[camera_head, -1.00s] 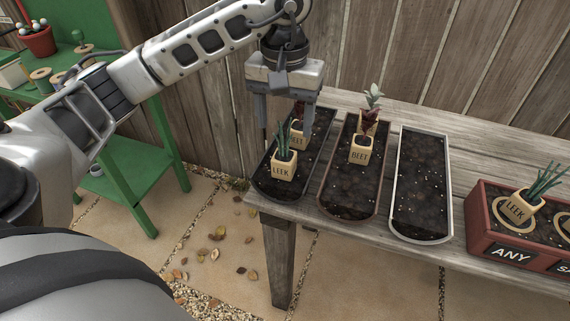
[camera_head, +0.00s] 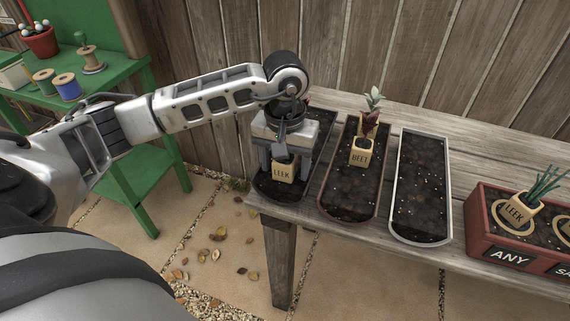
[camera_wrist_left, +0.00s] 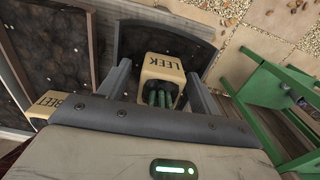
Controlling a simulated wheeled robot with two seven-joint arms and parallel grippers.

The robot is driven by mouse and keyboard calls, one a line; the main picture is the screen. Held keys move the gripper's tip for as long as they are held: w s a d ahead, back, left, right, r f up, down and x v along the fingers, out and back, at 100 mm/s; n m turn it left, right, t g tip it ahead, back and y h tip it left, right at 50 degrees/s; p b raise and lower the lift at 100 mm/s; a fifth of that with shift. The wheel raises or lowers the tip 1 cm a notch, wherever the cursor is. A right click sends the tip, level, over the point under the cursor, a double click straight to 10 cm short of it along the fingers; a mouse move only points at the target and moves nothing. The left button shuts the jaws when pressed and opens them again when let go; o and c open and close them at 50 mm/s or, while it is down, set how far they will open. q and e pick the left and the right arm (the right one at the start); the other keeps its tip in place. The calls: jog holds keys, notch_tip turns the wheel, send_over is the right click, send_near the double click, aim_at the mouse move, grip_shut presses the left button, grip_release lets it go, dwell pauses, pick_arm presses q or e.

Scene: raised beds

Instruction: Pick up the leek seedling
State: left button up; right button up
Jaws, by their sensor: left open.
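The leek seedling is a cream pot labelled LEEK (camera_head: 283,173) in the front part of the left dark planter (camera_head: 272,192). My left gripper (camera_head: 285,169) is over it, open, with one finger on either side of the pot. The wrist view shows the pot (camera_wrist_left: 163,68) and its green leaves (camera_wrist_left: 160,98) between the two spread fingers (camera_wrist_left: 160,85). Whether the fingers touch the pot is not clear. In the head view the gripper body hides the leaves. My right gripper is out of view.
A pot labelled BEET (camera_head: 360,156) stands in the brown middle planter (camera_head: 350,213). The grey-rimmed planter (camera_head: 421,242) holds only soil. A red box (camera_head: 490,240) at right holds another LEEK pot (camera_head: 517,213). A green shelf (camera_head: 120,75) stands at left; a wooden fence is behind.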

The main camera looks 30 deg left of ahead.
pick_arm(q)
jog(key=c, duration=1.1)
jog(key=shift+r, duration=0.1)
